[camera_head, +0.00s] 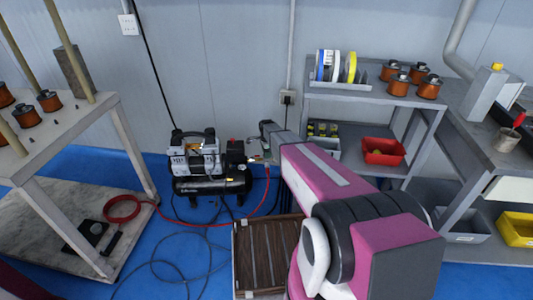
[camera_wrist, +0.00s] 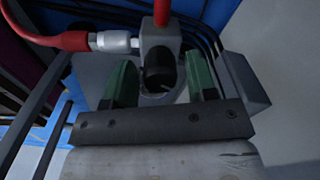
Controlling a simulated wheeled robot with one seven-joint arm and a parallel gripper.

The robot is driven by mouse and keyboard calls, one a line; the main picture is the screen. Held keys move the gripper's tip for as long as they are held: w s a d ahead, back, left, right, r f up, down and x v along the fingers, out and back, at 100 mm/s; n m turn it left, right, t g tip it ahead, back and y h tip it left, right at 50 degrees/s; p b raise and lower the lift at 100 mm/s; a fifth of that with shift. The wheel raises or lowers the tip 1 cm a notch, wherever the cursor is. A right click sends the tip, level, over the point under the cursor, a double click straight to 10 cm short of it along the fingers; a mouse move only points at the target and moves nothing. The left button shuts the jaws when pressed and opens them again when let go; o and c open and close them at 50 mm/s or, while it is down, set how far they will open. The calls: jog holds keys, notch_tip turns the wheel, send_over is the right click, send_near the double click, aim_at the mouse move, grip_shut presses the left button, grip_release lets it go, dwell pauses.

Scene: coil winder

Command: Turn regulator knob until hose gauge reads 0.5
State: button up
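In the wrist view a round black knob (camera_wrist: 158,72) sits on a grey regulator block (camera_wrist: 160,38). The two green fingers of my gripper (camera_wrist: 160,72) stand on either side of the knob, with a gap visible at each side, so the gripper looks open around it. A silver fitting (camera_wrist: 116,42) joins a red hose (camera_wrist: 48,38) to the block's left side. In the head view my arm reaches to the right side of the air compressor (camera_head: 205,168), where the knob is too small or hidden to make out. No readable gauge dial shows in either view.
A wooden pallet (camera_head: 240,258) lies on the blue floor in front of the compressor. A workbench (camera_head: 75,130) stands at left, a grey shelf (camera_head: 350,92) with a red bin (camera_head: 384,151) at right. Loose dark hoses (camera_head: 165,270) lie on the floor.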

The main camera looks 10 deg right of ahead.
jog(key=shift+r, duration=0.1)
notch_tip(320, 180, up, 11)
jog(key=shift+f, duration=0.2)
dwell(0.5)
